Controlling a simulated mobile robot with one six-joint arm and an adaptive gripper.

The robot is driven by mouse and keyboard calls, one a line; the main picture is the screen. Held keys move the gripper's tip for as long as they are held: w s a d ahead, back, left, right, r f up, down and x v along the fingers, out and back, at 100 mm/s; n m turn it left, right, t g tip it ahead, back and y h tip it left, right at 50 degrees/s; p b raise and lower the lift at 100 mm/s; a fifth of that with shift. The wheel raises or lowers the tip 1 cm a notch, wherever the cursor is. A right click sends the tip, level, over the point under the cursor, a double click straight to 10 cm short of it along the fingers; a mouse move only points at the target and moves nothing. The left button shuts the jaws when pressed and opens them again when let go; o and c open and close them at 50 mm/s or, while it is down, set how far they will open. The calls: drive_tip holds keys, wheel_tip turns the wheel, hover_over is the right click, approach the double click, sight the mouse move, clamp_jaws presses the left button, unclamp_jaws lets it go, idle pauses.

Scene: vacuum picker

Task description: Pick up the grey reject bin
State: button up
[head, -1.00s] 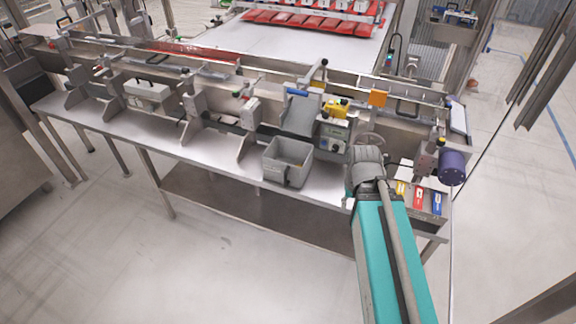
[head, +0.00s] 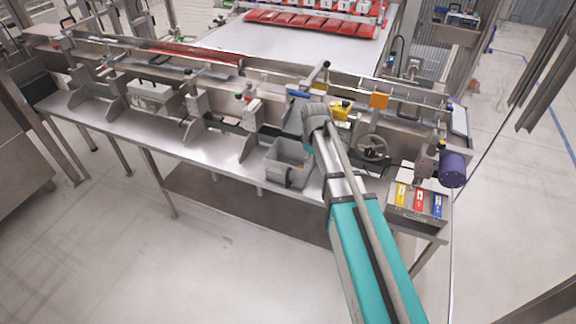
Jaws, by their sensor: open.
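The grey reject bin (head: 283,167) stands upright on the front ledge of the steel bench, right of the picture's middle line. It is open at the top, and a dark fitting shows on its front. My own arm crosses in front of its right edge and hides that side. My gripper cannot be made out; the far end of my arm, just right of the bin, is hidden behind my arm links.
The steel bench (head: 215,157) carries a rail with brackets along its back. A handwheel (head: 374,148) and a box with yellow, red and blue labels (head: 418,203) are to the right. A grey case (head: 150,95) lies farther left. The ledge left of the bin is bare.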

sight(288, 166)
drive_tip(key=w+a+n, duration=0.5)
drive_tip(key=w+a, duration=0.3)
drive_tip(key=a, duration=0.2)
drive_tip(key=shift+w+r+p, duration=0.15)
drive_tip(key=shift+r+p, duration=0.2)
drive_tip(key=shift+r, duration=0.05)
drive_tip(key=shift+a+f, duration=0.1)
drive_tip(key=shift+f, duration=0.05)
wheel_tip(288, 166, down, 8)
drive_tip(key=b, duration=0.8)
drive_tip(key=shift+f+b, duration=0.15)
drive_tip(key=shift+b, duration=0.2)
drive_tip(key=shift+w+f+b, duration=0.15)
drive_tip(key=shift+f+b, duration=2.45)
clamp_jaws()
